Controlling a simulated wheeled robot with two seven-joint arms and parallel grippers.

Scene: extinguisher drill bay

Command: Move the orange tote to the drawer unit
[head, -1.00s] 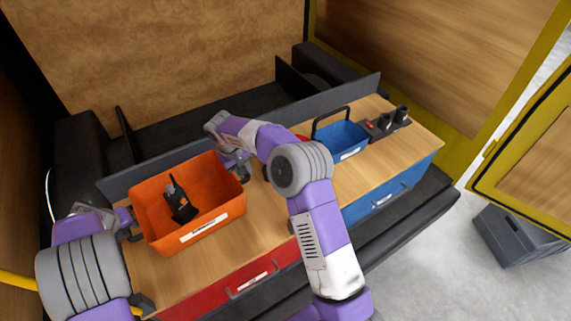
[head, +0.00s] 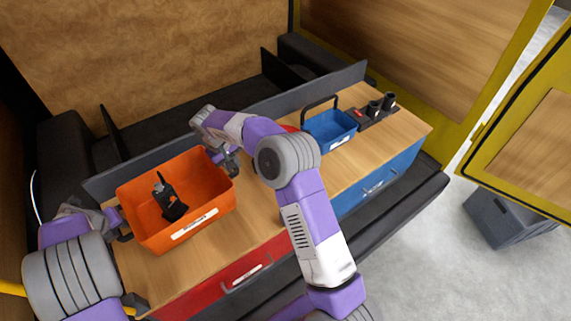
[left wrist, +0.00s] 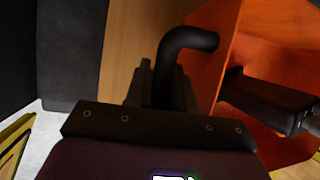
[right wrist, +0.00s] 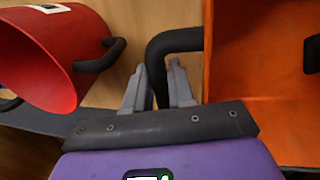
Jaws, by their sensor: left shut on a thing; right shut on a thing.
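The orange tote (head: 208,219) sits at the left part of the wooden top of the drawer unit (head: 265,222), with a black tool (head: 170,203) inside. My left gripper (head: 120,228) is shut on the black handle at the tote's left end; the left wrist view shows that handle (left wrist: 190,42) between the fingers. My right gripper (head: 232,168) is shut on the handle at its right end, and the right wrist view shows that handle (right wrist: 172,42) in the jaws. The unit has a red drawer (head: 245,272) and a blue drawer (head: 372,188).
A blue basket (head: 331,131) with a raised handle stands on the top, near a dark holder with black cups (head: 375,109). A red container (right wrist: 60,55) is beside my right gripper. A grey crate (head: 503,218) is on the floor at right.

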